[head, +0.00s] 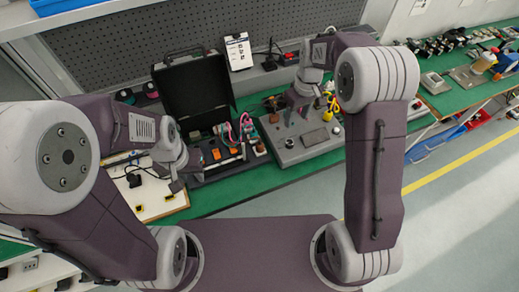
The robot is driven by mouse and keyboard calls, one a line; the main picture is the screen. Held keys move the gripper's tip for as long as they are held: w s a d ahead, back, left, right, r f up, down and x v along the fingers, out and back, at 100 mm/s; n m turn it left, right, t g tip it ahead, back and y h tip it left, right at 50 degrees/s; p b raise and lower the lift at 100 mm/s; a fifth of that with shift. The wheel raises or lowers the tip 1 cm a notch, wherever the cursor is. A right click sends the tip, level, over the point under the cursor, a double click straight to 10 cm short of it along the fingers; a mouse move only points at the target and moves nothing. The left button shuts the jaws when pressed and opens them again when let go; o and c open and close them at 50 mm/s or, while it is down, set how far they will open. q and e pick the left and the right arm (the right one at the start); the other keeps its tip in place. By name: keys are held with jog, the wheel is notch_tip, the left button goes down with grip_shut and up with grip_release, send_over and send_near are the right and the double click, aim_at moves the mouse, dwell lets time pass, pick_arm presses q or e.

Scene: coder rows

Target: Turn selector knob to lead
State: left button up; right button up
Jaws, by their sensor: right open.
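The selector knob is too small to make out, and so are any markings such as "lead". A grey fixture plate (292,150) with several small parts on it lies on the green bench, right of centre. An open black case (195,90) stands to its left, with orange parts and pink and green wires low at its front. My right gripper (292,116) is open above the back left part of the grey plate. My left gripper (176,186) points down at the front left of the case; its fingers are too small to tell open from shut.
A white board (150,198) with a black part lies left of the case. A perforated panel (250,25) and a white sign (238,52) stand behind. Another green bench (460,92) with several parts is at the right. Bare green bench runs along the front edge.

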aim_at(289, 141)
jog(key=shift+g, duration=0.4)
notch_tip(289, 141, down, 4)
jog(key=shift+f, duration=0.1)
jog(key=f, duration=0.8)
jog(key=shift+s+a+f+p, duration=0.15)
jog(key=shift+a+f+p, duration=0.05)
jog(key=shift+a+p, duration=0.15)
jog(key=shift+s+a, duration=0.1)
jog(key=shift+r, duration=0.1)
jog(key=shift+c, duration=1.2)
grip_shut()
